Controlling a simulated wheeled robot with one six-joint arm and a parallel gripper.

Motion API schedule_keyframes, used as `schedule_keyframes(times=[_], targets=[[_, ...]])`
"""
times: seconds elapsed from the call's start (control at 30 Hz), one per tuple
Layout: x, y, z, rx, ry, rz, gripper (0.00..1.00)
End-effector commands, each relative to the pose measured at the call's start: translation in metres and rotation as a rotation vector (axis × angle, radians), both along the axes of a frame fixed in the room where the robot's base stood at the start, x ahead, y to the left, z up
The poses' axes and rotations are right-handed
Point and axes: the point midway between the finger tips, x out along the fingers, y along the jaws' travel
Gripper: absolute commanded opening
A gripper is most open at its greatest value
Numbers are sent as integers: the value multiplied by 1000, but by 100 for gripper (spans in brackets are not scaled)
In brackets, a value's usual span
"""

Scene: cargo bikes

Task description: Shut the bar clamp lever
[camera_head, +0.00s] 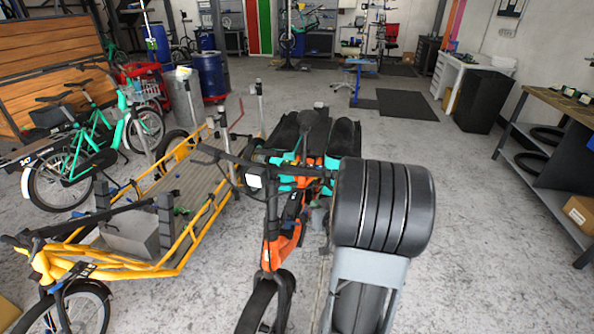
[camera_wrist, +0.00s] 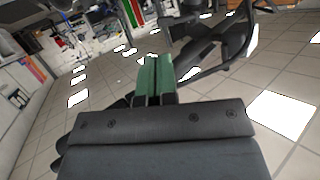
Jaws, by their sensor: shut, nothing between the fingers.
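The orange cargo bike (camera_head: 287,242) stands in the near middle of the head view, with dark handlebars (camera_head: 232,158) and a light-faced headlamp (camera_head: 255,181). I cannot make out the bar clamp lever or tell its position; it is too small or hidden. My gripper (camera_wrist: 158,60) shows in the wrist view, its two green fingers side by side, shut and empty. Dark curved parts (camera_wrist: 215,50) show beyond the fingers to the right; I cannot tell what they belong to or whether anything touches them. I cannot pick out the gripper in the head view.
A yellow cargo bike (camera_head: 190,243) with a slatted bed stands close on the left. A teal bike (camera_head: 95,150) is behind it. A workbench (camera_head: 544,150) lines the right wall, and a black bin (camera_head: 483,101) stands farther back. The right-hand floor (camera_head: 485,250) is clear.

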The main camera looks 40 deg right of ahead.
Motion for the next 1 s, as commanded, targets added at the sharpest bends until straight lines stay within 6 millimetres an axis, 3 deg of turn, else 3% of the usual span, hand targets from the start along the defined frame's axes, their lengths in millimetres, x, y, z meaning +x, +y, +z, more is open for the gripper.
schedule_keyframes(times=[0.1, 0.27, 0.7, 1.0], targets=[[-4, -4, 13, 33, -49, 20, 0], [7, -5, 12, 47, -76, 35, 0], [84, -14, -7, 46, -74, 35, 0], [119, -20, -15, 44, -75, 34, 0]])
